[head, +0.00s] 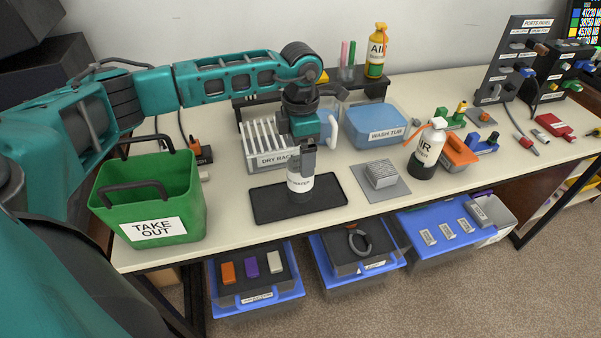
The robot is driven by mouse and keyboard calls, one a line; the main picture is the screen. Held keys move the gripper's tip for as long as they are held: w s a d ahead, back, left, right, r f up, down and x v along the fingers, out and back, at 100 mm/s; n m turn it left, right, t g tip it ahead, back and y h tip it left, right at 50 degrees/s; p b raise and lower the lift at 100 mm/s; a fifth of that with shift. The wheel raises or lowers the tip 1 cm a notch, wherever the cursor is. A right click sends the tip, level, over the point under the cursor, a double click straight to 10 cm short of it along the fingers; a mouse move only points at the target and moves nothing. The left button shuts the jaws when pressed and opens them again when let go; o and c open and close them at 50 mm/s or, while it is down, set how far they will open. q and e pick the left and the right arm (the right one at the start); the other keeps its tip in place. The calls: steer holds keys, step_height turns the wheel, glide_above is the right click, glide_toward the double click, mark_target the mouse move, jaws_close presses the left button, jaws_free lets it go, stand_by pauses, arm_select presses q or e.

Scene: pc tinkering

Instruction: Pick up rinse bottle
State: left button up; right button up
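The rinse bottle (300,184), white with a label reading WATER, stands upright on the black tray (268,207) near the table's front. My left arm comes in from the left and reaches down over it. My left gripper (304,146) is right at the bottle's grey top, with its fingers pointing down. The gripper and wrist hide much of the bottle's top, and I cannot tell whether the fingers are closed on it. My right gripper is not in view.
A dry rack (272,163) and blue wash tub (378,128) stand behind. A green take-out basket (150,200) is at left.

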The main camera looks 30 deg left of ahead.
arm_select(q)
steer(key=shift+f, duration=0.3)
steer(key=shift+c, duration=0.3)
